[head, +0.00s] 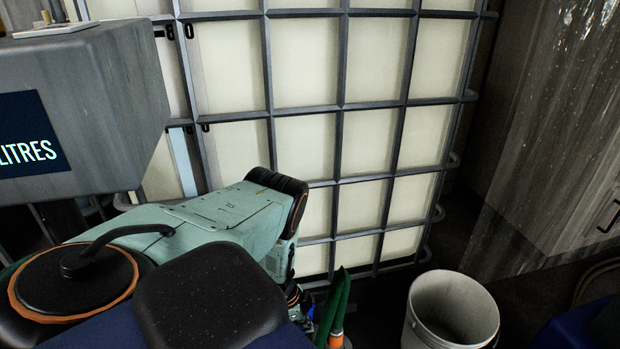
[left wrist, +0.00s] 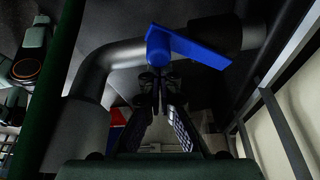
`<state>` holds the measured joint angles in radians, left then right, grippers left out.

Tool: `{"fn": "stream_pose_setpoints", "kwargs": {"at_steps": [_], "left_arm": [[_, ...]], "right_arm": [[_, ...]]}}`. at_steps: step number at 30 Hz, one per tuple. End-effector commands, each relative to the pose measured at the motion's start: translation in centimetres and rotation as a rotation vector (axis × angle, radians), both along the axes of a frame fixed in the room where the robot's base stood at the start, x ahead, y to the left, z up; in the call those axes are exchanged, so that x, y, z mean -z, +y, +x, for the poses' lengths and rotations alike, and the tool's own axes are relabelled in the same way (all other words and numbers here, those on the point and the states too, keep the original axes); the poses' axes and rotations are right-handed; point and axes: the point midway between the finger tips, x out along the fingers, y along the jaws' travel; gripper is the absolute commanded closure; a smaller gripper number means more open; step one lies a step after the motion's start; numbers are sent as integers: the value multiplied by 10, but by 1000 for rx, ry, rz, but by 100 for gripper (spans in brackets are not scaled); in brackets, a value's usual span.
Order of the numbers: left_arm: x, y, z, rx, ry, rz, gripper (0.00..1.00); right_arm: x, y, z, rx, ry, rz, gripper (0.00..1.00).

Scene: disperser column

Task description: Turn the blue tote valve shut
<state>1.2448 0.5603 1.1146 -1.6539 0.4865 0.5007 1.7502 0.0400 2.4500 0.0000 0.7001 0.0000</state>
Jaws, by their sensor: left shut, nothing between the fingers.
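The blue valve (left wrist: 200,48) shows in the left wrist view at the top centre. It has a rounded hub with a flat lever reaching to the right, and it sits on a thick dark pipe (left wrist: 95,75). My left gripper (left wrist: 160,80) is shut and empty, its fingertips just below the hub in the picture. I cannot tell whether they touch it. In the head view my left arm reaches down beside the caged white tote (head: 305,145), and the arm and low clutter hide most of the gripper and valve. My right gripper is in neither view.
A grey box marked LITRES (head: 120,105) stands at the upper left. A white bucket (head: 450,310) stands on the floor at lower right. A grey cabinet (head: 560,130) is at the right. The cage bars (left wrist: 285,130) run close to the right of the gripper.

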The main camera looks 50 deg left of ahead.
Motion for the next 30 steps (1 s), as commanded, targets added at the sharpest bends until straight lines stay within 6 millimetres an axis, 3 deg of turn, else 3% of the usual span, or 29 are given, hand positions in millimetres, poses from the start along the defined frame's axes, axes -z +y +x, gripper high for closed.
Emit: {"fn": "stream_pose_setpoints", "kwargs": {"at_steps": [11, 25, 30], "left_arm": [[1, 3, -1, 39, 0, 1, 100], [1, 24, -10, 394, 1, 4, 100], [1, 34, -12, 401, 2, 2, 100]], "right_arm": [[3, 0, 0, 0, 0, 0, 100], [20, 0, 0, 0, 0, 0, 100], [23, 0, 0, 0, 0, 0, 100]]}}
